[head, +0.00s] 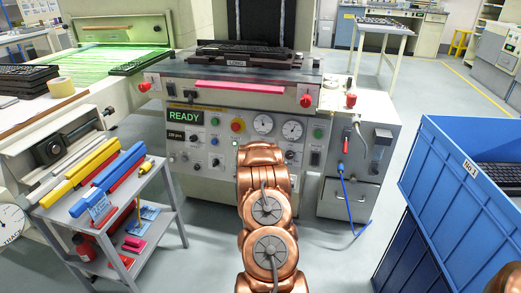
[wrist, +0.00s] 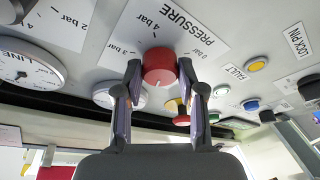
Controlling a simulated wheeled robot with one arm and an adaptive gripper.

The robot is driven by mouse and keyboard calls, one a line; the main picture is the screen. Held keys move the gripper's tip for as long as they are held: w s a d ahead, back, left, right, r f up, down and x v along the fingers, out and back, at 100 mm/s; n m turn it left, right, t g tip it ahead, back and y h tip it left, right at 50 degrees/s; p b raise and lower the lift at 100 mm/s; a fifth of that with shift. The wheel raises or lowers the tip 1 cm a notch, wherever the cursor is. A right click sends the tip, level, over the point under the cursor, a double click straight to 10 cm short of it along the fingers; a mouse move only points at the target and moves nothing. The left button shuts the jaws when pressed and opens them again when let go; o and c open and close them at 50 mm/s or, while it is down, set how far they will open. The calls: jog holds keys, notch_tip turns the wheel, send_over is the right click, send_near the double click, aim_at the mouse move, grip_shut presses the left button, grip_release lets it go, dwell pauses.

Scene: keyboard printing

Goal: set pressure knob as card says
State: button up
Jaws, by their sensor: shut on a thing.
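The red pressure knob (wrist: 159,74) sits in the middle of the wrist view. Its PRESSURE plate (wrist: 180,28) shows upside down, with "3 bar" and "4 bar" marks readable. A faint pale mark shows on the knob's lower part; where it points is hard to tell. My gripper (wrist: 159,66) has one finger on each side of the knob and is shut on it. In the head view my copper arm covers this part of the control panel (head: 210,160), hiding knob and gripper. I cannot make out any card with a pressure value.
Round gauges (wrist: 28,66) lie left of the knob in the wrist view; yellow, blue and green buttons lie right. In the head view, a tool cart (head: 150,213) stands left and a blue crate (head: 455,190) right. A blue hose (head: 352,205) hangs right of the panel.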

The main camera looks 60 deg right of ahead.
jog(key=shift+r+n+t+y+p, duration=0.1)
jog(key=shift+n+t+y+p, duration=0.25)
jog(key=shift+n, duration=0.95)
jog(key=o, duration=1.1)
jog(key=shift+o, duration=0.2)
jog(key=v, duration=1.2)
jog(key=shift+r, duration=0.15)
